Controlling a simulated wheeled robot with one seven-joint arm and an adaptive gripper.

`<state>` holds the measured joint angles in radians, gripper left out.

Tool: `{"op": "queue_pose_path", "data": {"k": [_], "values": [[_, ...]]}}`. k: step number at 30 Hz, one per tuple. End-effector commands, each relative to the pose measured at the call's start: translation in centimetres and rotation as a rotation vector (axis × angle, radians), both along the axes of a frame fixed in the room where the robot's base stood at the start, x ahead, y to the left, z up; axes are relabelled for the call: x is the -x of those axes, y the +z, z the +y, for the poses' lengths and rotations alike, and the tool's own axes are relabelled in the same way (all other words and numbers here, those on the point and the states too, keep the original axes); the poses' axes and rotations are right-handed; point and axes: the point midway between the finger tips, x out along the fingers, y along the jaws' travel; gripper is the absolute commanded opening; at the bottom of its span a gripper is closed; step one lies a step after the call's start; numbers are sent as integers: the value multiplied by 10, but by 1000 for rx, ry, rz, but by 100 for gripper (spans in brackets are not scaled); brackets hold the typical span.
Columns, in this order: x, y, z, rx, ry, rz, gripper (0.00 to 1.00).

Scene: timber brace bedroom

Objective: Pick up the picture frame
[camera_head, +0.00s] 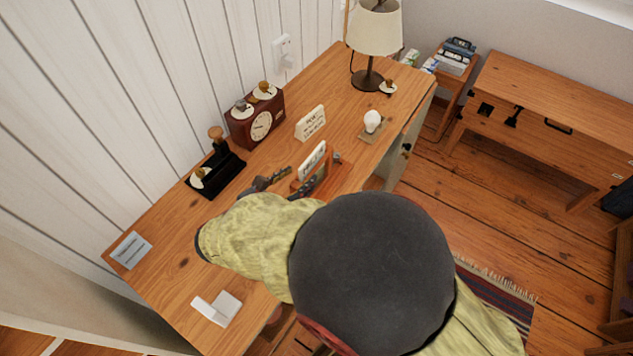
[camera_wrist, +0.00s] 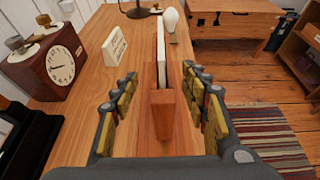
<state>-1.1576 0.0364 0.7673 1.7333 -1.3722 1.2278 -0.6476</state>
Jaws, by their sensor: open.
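The picture frame (camera_head: 314,163) stands on the wooden desk, with a white panel and a reddish-brown wooden base. In the wrist view the picture frame (camera_wrist: 162,108) is seen edge-on, upright in the middle. My gripper (camera_head: 305,173) is open around it, partly hidden by my arm in the head view. In the wrist view my gripper (camera_wrist: 160,88) has one finger on each side of the frame. Gaps show between both fingers and the wood, so neither finger appears to touch it.
A white sign (camera_head: 310,122), a brown clock (camera_head: 256,120) and a bulb on a small base (camera_head: 372,122) stand nearby on the desk (camera_head: 165,275). A black tray (camera_head: 215,173) is left, a lamp (camera_head: 375,30) far back. A white angled piece (camera_head: 217,308) lies near the front.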

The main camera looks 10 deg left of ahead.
Motion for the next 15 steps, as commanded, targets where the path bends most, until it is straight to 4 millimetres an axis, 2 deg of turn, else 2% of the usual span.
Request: {"op": "queue_pose_path", "data": {"k": [8,15], "values": [[-24,-12,-11,0,-2,0,45],[-54,-22,-25,-1,-4,1,45]]}}
